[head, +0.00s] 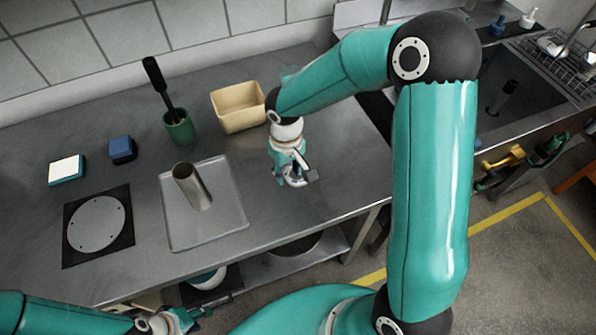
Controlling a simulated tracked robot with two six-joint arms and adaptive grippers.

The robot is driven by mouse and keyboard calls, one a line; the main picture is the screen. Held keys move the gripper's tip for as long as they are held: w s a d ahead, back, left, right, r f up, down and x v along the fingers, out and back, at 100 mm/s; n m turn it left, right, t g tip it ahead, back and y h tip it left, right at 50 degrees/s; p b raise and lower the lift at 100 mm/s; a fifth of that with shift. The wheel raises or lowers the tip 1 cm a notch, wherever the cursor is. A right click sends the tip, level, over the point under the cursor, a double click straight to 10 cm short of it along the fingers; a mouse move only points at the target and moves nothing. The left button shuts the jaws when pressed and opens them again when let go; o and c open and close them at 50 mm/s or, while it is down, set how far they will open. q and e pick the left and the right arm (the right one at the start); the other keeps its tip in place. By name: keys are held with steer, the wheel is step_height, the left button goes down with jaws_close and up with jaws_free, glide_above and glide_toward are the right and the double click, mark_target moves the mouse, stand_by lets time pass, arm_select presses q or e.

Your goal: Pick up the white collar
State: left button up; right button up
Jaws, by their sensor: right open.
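A grey metal tube (191,186) stands slightly tilted in the view on a square tray (224,225). A round grey disc (97,224) lies on a black square plate.
A tan bin (238,108), a green cup (179,131) with a black-handled brush, a blue block (122,149) and a white-and-blue block (67,170) stand along the back. A sink (510,85) is at right. Bare counter lies between tray and right gripper.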

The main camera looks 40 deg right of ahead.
step_height(320, 180, down, 2)
steer(key=shift+c, duration=0.2)
jaws_close()
steer(key=shift+r, duration=0.1)
